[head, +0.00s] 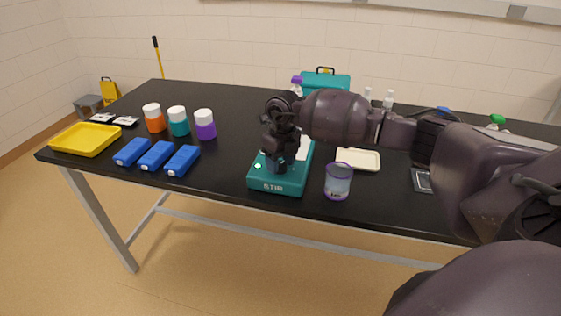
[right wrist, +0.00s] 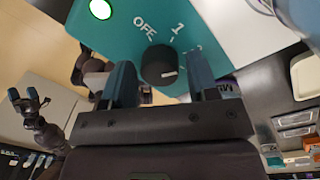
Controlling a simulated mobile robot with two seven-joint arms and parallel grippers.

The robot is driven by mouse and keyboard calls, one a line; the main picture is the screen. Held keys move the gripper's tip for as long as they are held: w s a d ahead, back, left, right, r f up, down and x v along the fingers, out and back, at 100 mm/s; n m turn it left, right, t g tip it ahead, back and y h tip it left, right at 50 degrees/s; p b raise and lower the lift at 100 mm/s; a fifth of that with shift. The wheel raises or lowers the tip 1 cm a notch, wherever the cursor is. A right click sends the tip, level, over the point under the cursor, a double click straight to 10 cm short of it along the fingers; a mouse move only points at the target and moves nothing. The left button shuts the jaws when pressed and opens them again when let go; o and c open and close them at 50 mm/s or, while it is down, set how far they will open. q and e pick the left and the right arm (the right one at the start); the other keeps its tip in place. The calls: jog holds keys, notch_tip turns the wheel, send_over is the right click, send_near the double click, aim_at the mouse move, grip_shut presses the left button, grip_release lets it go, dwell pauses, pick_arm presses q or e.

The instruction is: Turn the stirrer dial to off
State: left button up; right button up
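The teal stirrer (head: 278,183) with "STIR" on its front stands near the table's front edge. In the right wrist view its teal panel (right wrist: 120,40) shows the black dial (right wrist: 159,66), with "OFF" and "1" marked beside it and a lit green lamp (right wrist: 100,9). I cannot read the dial's pointer. My right gripper (head: 279,165) is over the stirrer's front and hides the dial in the head view. In the right wrist view its fingers (right wrist: 161,82) are apart, one on each side of the dial, with a narrow gap at the right. My left gripper (right wrist: 27,98) shows small, with its fingers apart.
A purple-rimmed beaker (head: 338,181) stands close right of the stirrer. A cream tray (head: 358,159) lies behind it. Several blue boxes (head: 157,155), capped jars (head: 178,121) and a yellow tray (head: 86,139) are on the left. The table between these and the stirrer is clear.

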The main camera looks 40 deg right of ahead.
jog(key=c, duration=0.7)
jog(key=shift+n, duration=0.5)
jog(key=shift+f+n+b, duration=0.1)
jog(key=shift+n+b, duration=0.6)
jog(key=shift+n, duration=0.9)
jog(key=shift+w+n+b, duration=0.1)
jog(key=shift+n+b, duration=0.4)
jog(key=shift+n, duration=0.9)
jog(key=n+b, duration=0.1)
jog(key=n, duration=0.1)
jog(key=shift+a+n, duration=0.1)
jog(key=shift+n, duration=0.2)
jog(key=n+b, duration=0.1)
jog(key=n, duration=0.2)
jog(key=shift+n+g, duration=0.3)
jog(key=n+b, duration=0.1)
jog(key=n, duration=0.2)
jog(key=shift+n+h+b, duration=0.3)
jog(key=shift+n, duration=0.5)
